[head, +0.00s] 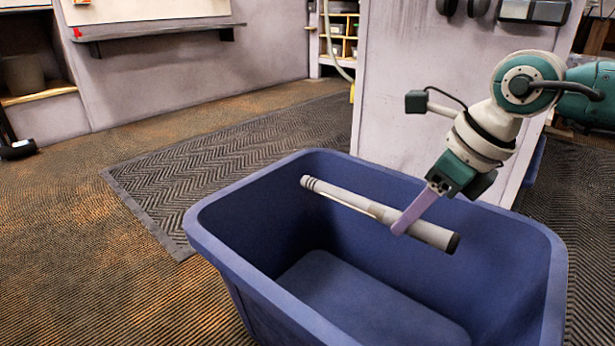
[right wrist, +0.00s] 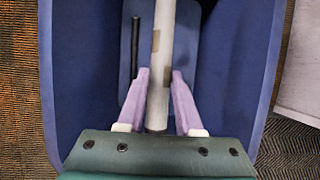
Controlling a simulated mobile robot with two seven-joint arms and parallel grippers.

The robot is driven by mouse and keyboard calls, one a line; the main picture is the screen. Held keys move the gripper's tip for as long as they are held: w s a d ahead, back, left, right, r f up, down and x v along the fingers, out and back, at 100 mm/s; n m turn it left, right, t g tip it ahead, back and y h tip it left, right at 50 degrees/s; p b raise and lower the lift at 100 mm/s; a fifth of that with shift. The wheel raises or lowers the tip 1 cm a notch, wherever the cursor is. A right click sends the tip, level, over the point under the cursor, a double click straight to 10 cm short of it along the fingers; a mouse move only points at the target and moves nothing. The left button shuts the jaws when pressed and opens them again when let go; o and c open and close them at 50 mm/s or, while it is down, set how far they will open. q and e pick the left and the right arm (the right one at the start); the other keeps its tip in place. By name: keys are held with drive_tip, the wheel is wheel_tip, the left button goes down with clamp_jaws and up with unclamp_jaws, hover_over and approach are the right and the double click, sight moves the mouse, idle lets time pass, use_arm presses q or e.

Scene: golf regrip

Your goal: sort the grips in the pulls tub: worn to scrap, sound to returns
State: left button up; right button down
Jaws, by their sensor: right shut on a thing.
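My right gripper (head: 402,226) is shut on a pale grey grip (head: 345,196) and holds it over the opening of a blue tub (head: 250,270). The grip has a dark end cap at the right and rings near its left end. In the right wrist view, the grip (right wrist: 164,20) lies between the lilac fingers (right wrist: 160,88) and shows two brownish patches. A thin black stick-like thing (right wrist: 134,48) lies inside the tub (right wrist: 85,60) at the left; I cannot tell what it is. No label shows on the tub. My left gripper is out of view.
A dark ribbed mat (head: 190,170) lies behind the tub on the brown floor. A pale partition (head: 415,75) stands close behind the tub. A wall shelf (head: 150,33) is at the back left. The floor at left is mostly clear.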

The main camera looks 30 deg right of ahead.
sight(448, 232)
use_arm(q)
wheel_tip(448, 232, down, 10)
drive_tip(key=b, duration=0.8)
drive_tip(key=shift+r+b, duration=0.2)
drive_tip(key=shift+b, duration=0.15)
use_arm(e)
wheel_tip(448, 232, down, 12)
drive_tip(key=shift+f, duration=0.25)
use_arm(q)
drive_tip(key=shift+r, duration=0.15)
use_arm(e)
drive_tip(key=c, duration=0.5)
unclamp_jaws()
drive_tip(key=p+v, duration=0.8)
drive_tip(key=v, duration=0.1)
drive_tip(key=shift+w, duration=0.15)
drive_tip(key=shift+s+d+r+p, duration=0.1)
drive_tip(key=shift+s+r+p, duration=0.15)
drive_tip(key=shift+r+p, duration=0.25)
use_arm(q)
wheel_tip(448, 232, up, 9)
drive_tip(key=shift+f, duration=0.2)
